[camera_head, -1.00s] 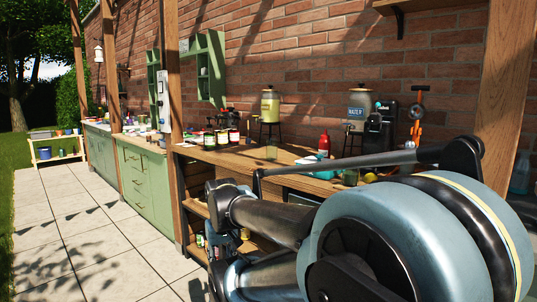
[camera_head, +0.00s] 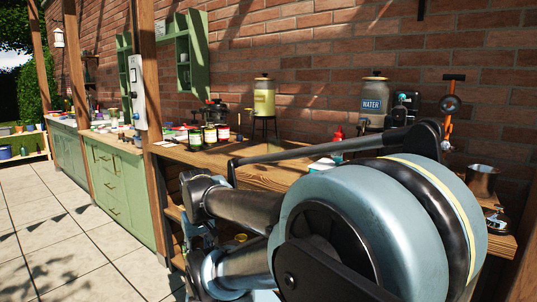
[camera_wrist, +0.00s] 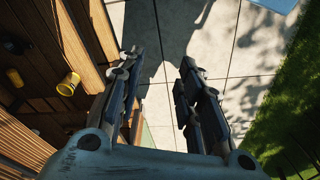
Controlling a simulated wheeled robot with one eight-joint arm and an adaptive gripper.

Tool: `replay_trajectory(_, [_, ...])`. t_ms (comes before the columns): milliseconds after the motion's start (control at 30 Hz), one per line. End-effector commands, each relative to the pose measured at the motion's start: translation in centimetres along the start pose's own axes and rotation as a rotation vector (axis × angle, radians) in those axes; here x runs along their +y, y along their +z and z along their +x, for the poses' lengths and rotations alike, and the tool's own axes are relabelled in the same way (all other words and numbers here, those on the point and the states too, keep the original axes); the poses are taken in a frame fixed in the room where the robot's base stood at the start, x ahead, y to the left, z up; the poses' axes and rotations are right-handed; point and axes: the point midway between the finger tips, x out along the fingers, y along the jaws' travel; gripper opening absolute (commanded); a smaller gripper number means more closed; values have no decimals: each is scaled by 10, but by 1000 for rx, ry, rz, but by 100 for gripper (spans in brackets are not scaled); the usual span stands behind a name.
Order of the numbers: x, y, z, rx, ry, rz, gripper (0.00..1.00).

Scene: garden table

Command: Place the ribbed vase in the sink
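I cannot make out the ribbed vase in either view. I cannot make out a sink either. In the wrist view my gripper (camera_wrist: 160,60) is open, its two fingers well apart. Nothing is between the fingers but the paving (camera_wrist: 162,105) below. In the head view my arm covers much of the near counter, and whether the gripper is open cannot be seen there.
The wooden counter (camera_head: 270,174) runs along the brick wall. It bears labelled tins (camera_head: 209,136), a yellow drink dispenser (camera_head: 264,98), a WATER dispenser (camera_head: 374,97) and a metal pot (camera_head: 482,180). Green cabinets (camera_head: 122,186) stand further left. A yellow cup (camera_wrist: 68,84) shows below. The paving is clear.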

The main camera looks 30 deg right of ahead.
Motion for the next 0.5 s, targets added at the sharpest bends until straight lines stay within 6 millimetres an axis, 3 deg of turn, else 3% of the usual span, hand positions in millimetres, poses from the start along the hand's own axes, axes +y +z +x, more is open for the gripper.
replay_trajectory(233, [0, 0, 0, 0, 0, 0, 33])
replay_trajectory(400, [2, 2, -13, 11, 3, 15, 70])
replay_trajectory(500, [9, -15, -31, 7, 10, 54, 72])
